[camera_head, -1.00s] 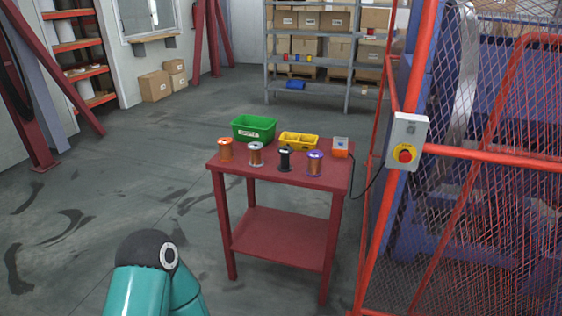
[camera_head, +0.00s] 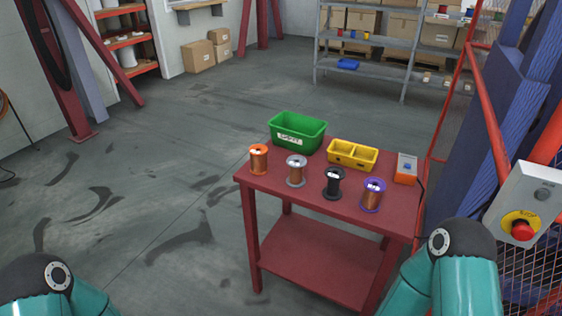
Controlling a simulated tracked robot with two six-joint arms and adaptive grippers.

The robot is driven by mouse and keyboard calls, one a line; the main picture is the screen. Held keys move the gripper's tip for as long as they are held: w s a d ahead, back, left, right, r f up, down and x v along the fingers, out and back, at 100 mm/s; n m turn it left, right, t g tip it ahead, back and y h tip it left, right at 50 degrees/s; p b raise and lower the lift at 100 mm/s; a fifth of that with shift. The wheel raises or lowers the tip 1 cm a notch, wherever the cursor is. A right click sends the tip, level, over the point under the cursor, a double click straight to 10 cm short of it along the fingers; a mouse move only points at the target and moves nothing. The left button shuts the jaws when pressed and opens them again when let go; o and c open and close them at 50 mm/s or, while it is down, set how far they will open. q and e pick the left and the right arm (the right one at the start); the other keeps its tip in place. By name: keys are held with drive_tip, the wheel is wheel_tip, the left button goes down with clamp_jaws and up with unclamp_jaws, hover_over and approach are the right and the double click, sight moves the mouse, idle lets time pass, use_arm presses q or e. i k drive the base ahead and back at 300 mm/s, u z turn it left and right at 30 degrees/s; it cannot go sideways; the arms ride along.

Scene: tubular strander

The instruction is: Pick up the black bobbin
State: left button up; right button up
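The black bobbin (camera_head: 333,183) stands upright on the red table (camera_head: 288,198), near its front edge. A grey bobbin (camera_head: 296,171) stands to its left and a purple bobbin (camera_head: 372,195) to its right. An orange bobbin (camera_head: 258,159) stands at the table's left end. My two teal arms show only as rounded joints at the bottom left and bottom right of the head view. Neither gripper is in view.
A green bin (camera_head: 297,133), a yellow divided tray (camera_head: 352,155) and an orange-grey box (camera_head: 405,169) stand behind the bobbins. A red fence with an emergency-stop box (camera_head: 524,212) is close on the right. The floor left of the table is clear.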

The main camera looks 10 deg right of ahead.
sight(335, 174)
drive_tip(key=u, duration=0.1)
drive_tip(key=i, duration=0.85)
drive_tip(key=z, duration=0.15)
